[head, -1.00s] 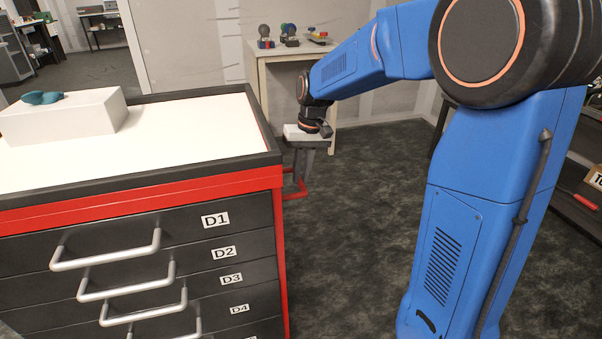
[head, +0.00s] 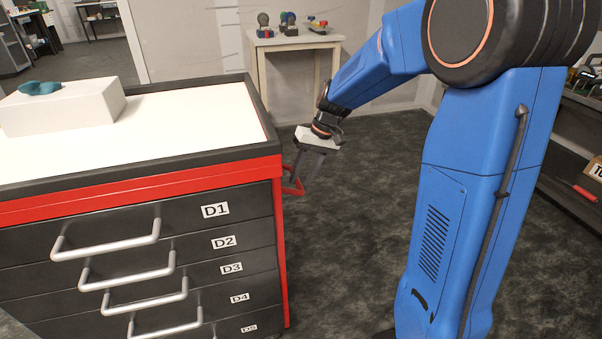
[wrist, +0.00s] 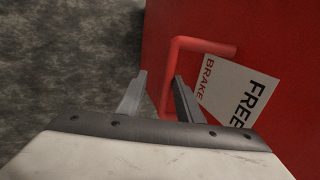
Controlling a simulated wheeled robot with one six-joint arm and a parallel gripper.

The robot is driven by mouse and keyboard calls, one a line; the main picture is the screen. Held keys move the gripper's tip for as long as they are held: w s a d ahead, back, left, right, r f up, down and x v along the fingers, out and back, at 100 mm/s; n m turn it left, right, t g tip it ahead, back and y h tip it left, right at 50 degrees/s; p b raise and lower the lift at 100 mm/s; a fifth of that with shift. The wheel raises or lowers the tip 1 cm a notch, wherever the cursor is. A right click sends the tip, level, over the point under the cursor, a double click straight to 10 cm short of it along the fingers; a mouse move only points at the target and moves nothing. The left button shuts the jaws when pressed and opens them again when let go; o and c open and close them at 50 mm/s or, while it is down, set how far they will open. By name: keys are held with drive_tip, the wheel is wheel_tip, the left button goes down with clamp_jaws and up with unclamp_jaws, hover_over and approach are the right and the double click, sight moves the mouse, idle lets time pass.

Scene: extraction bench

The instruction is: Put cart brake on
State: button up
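The red brake lever (wrist: 172,75) is a bent bar on the cart's red side panel (wrist: 285,35). A white label (wrist: 238,92) beside it reads "BRAKE" in red and "FREE" in black. In the head view the lever (head: 296,186) sticks out from the cart's right side, below the worktop. My gripper (wrist: 160,78) is open, its fingers apart. In the wrist view a leg of the lever shows between the fingers, nearer the right one; its lower end is hidden. In the head view my gripper (head: 308,175) is tilted and overlaps the lever; contact cannot be told.
The cart (head: 150,212) has drawers with bar handles, and a white block (head: 62,112) with a teal object (head: 40,88) on its worktop. A small table (head: 293,42) stands behind. Dark floor (head: 350,250) is clear right of the cart.

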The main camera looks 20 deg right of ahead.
drive_tip(key=shift+r, duration=0.2)
drive_tip(key=v, duration=1.7)
drive_tip(key=s+f+t+h, duration=0.2)
drive_tip(key=s+f, duration=0.2)
drive_tip(key=s, duration=1.1)
drive_tip(key=s+f+t+h, duration=0.2)
drive_tip(key=s+f, duration=0.2)
drive_tip(key=s, duration=1.1)
drive_tip(key=shift+s+d+t, duration=0.25)
drive_tip(key=shift+s+t, duration=0.15)
